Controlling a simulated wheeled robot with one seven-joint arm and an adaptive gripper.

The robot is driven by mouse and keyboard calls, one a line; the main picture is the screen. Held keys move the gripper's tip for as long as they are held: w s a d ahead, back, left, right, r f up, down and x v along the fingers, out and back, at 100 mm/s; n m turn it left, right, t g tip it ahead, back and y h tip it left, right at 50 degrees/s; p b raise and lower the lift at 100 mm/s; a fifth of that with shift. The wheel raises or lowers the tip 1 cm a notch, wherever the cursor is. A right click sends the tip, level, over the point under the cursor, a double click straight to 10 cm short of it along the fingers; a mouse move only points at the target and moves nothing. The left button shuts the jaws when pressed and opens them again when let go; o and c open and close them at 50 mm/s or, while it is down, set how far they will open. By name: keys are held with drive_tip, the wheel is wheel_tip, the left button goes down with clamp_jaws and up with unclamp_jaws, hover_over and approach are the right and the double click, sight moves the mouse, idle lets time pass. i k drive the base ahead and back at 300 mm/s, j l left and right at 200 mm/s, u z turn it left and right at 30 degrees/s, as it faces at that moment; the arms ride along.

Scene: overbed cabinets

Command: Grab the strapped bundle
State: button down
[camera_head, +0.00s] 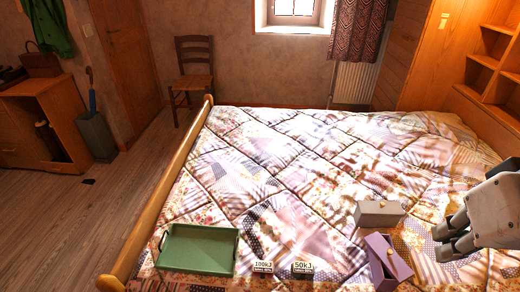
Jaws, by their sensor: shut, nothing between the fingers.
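I cannot make out a clearly strapped bundle on the bed. Two small dark items with white printed labels lie at the bed's near edge, the left one marked 100kJ (263,267) and the right one marked 50kJ (303,267); straps on them are too small to tell. A grey box (379,214) with a small knob sits on the quilt. A purple box (381,268) with a knob stands nearer. My gripper (447,238) comes in from the right, just right of both boxes, shut and empty.
A green tray (198,249) with raised sides lies at the bed's near left. The wooden bed rail (165,195) runs along the left. The middle of the quilt (280,170) is clear. Wooden shelves (490,62) stand at the right, a chair (194,75) beyond the bed.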

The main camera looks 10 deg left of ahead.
sight(262, 269)
drive_tip(key=i+u, duration=0.15)
drive_tip(key=i+j, duration=0.2)
drive_tip(key=j, duration=0.8)
drive_tip(key=k+l+u, duration=0.2)
drive_tip(key=l, duration=0.2)
drive_tip(key=l+u, duration=0.2)
drive_tip(key=l, duration=0.2)
drive_tip(key=k+l+u, duration=0.2)
drive_tip(key=l, duration=0.15)
drive_tip(key=l+u, duration=0.2)
drive_tip(key=l, duration=0.15)
drive_tip(key=i+j+z, duration=0.25)
drive_tip(key=j, duration=0.2)
drive_tip(key=j+z, duration=0.3)
drive_tip(key=j, duration=0.2)
drive_tip(key=j+z, duration=0.25)
drive_tip(key=j, duration=0.25)
drive_tip(key=i, duration=0.05)
